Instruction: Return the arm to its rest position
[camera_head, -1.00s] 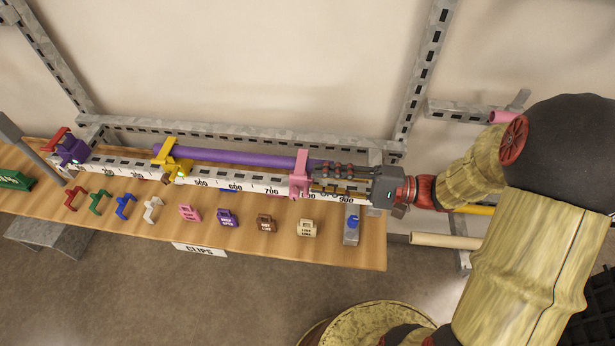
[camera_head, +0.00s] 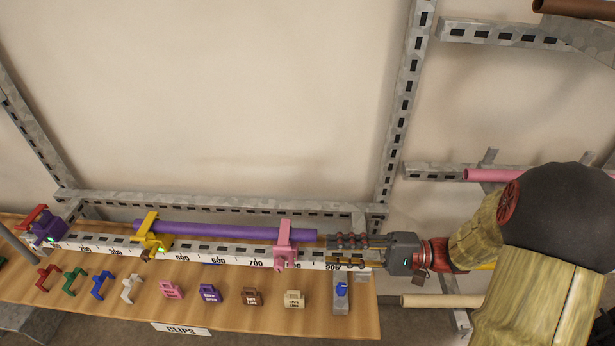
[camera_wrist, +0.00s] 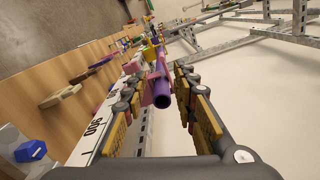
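My gripper (camera_head: 345,250) is open and empty in the head view, above the right end of the white ruler rail (camera_head: 222,250) and pointing left. The purple pipe (camera_head: 220,230) lies along the rail, with the yellow clamp (camera_head: 150,238) and the pink clamp (camera_head: 284,244) at it. Its right end is just left of my fingertips. In the wrist view the two fingers (camera_wrist: 160,90) stand apart, with the pipe's open end (camera_wrist: 161,97) showing between them. No contact shows. A purple clamp (camera_head: 47,230) with a red top is at the rail's left end.
Colored clips (camera_head: 102,285) and small labelled blocks (camera_head: 210,293) line the wooden bench (camera_head: 240,322) in front of the rail. A grey block with a blue knob (camera_head: 341,290) is below my gripper. A slotted metal frame (camera_head: 400,110) stands behind. The wall space above is clear.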

